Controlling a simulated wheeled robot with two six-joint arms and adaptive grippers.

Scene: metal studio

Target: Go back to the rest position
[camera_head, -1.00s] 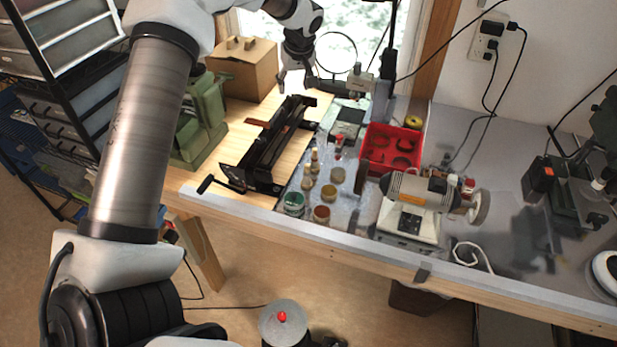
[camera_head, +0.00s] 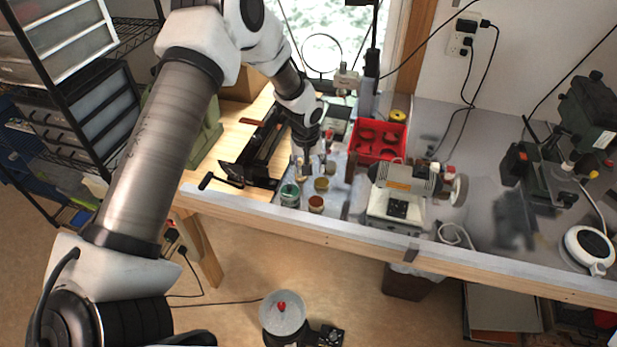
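My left arm comes in from the left and reaches over the workbench (camera_head: 330,230). Its gripper (camera_head: 303,172) points down over the small jars and bottles near the bench's front edge. The fingers are small and partly hidden, so I cannot tell whether they are open, shut or touching a bottle. A green-rimmed jar (camera_head: 289,194) and a reddish-brown jar (camera_head: 316,204) stand just in front of it, with a yellowish jar (camera_head: 321,184) to the right. My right gripper is not in view.
A black tool (camera_head: 258,160) lies left of the gripper. A red tray (camera_head: 380,138) and a bench grinder (camera_head: 400,190) stand to the right. A magnifier ring (camera_head: 321,53) stands behind. Drawers (camera_head: 80,110) stand left.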

